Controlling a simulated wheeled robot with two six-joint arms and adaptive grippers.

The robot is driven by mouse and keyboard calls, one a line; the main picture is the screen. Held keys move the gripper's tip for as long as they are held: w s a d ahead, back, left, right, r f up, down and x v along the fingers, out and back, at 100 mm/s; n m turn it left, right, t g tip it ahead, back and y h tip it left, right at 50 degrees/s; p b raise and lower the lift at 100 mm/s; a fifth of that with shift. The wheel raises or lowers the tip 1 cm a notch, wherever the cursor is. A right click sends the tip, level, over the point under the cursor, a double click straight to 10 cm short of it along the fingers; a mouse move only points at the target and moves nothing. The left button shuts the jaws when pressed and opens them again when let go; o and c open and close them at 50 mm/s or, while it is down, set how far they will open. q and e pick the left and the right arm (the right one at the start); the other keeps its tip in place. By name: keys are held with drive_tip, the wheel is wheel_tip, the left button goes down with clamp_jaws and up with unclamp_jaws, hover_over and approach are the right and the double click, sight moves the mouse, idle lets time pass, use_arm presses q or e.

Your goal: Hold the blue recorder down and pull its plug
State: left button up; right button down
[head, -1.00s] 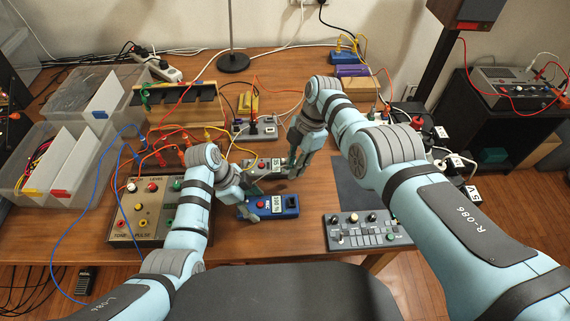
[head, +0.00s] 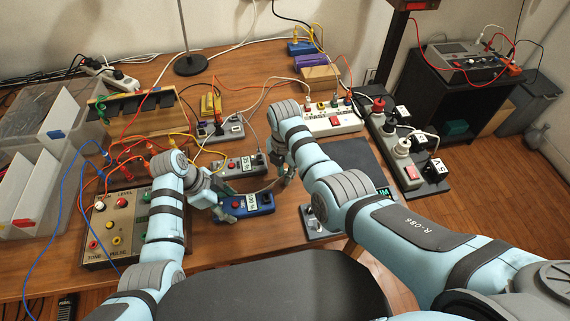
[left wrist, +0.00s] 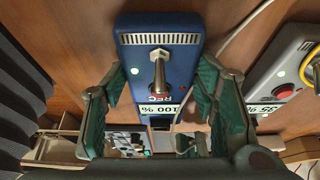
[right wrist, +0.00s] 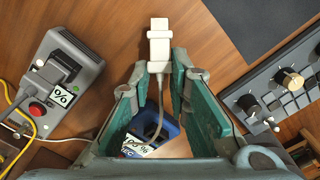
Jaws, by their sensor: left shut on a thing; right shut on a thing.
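The blue recorder (head: 262,204) lies on the wooden table, with a red button, a "100 %" label and "REC" lettering. It also shows in the left wrist view (left wrist: 190,65). My left gripper (head: 222,210) is at its left end, shut on it with a finger on each side. My right gripper (head: 284,172) is to the right of and beyond the recorder. In the right wrist view it is shut on a white plug (right wrist: 159,45), whose tip points away with no socket around it. A cable runs back from the plug between the jaws toward the recorder.
A grey device (head: 240,166) with a red button lies just beyond the recorder. A knob box (head: 118,228) stands left. A dark mat (head: 352,160) lies right of my right gripper.

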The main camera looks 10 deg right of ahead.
drive_tip(key=shift+f, duration=0.6)
drive_tip(key=c, duration=1.4)
unclamp_jaws()
drive_tip(key=shift+c, duration=0.2)
wheel_tip(320, 180, up, 12)
drive_tip(key=shift+s, duration=0.15)
drive_tip(key=shift+a, duration=0.1)
use_arm(q)
drive_tip(key=o, duration=1.5)
